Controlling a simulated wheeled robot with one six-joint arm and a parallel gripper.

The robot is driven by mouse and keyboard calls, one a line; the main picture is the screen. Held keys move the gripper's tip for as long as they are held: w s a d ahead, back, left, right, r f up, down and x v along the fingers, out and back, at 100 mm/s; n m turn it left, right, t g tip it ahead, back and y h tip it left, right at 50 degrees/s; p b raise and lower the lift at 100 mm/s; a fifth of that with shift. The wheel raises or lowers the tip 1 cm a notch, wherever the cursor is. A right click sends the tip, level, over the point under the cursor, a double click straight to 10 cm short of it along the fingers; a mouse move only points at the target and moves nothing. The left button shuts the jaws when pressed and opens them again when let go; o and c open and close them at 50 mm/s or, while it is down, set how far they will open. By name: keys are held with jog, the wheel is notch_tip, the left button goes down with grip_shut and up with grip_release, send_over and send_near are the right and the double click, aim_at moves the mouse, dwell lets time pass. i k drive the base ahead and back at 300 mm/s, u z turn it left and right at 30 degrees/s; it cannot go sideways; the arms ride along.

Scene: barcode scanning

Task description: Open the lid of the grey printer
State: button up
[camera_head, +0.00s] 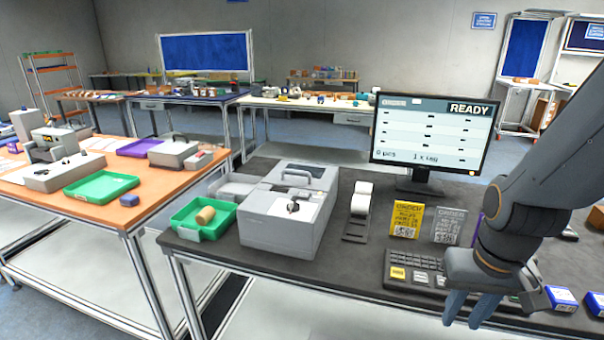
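The grey printer (285,228) is a boxy machine standing on the dark table in the camera_head view. A small dark and silver part (293,206) shows on the printer's sloped front. My gripper (470,308) hangs at the lower right, over the table's front edge and well to the right of the printer. Its blue-grey fingers point down and look apart, with nothing seen between them. The arm above it hides part of the table's right side.
A white roll on a stand (360,205) is just right of the printer. A green tray (203,219) with a tan cylinder is left of it. A monitor (432,135), yellow card (407,222), grey card (447,226) and keypad (412,270) stand between printer and gripper. Blue boxes (562,298) lie far right.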

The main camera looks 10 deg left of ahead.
aim_at(288, 174)
jog(key=u, duration=0.3)
jog(key=k, duration=0.5)
jog(key=u, duration=1.4)
jog(key=i, duration=1.1)
jog(key=z, duration=0.7)
